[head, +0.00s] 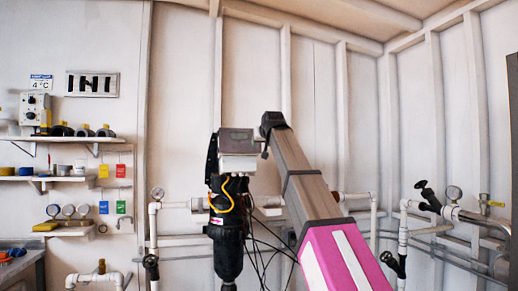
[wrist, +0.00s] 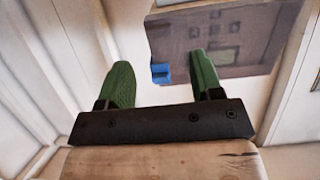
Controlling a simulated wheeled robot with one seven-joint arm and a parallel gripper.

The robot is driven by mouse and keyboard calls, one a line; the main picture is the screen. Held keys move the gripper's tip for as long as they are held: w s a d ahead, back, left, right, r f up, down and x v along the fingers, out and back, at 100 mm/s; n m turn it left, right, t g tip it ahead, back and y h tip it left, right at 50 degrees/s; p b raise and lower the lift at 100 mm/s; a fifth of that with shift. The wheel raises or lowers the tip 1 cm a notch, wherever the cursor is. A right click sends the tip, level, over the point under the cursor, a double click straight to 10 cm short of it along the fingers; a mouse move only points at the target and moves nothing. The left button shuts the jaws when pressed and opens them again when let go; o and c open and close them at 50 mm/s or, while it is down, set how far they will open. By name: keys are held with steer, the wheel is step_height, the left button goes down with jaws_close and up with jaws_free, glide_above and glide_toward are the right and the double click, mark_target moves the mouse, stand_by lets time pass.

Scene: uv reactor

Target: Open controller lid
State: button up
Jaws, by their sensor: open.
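The controller (head: 237,142) is a grey and white box on top of the black upright reactor body (head: 228,235) in the head view. In the wrist view its grey lid (wrist: 245,30) fills the upper right, with squarish button shapes showing on it. A small blue tab (wrist: 160,74) sits at the lid's lower left edge. My gripper (wrist: 160,62) has two green fingers, spread apart with nothing held between them. The blue tab appears between the fingers, and the right finger overlaps the lid in the picture; contact cannot be told. In the head view my gripper is beside the controller's right side, mostly hidden.
White pipes with gauges and black valves (head: 430,200) run along the wall on both sides. Black cables (head: 262,250) hang near the reactor. Shelves (head: 70,139) with small items stand at the left.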

mark_target(258, 148)
steer(key=x, duration=0.5)
steer(key=shift+w+f, duration=0.15)
steer(key=shift+w, duration=0.15)
jaws_close()
steer(key=shift+s, duration=0.1)
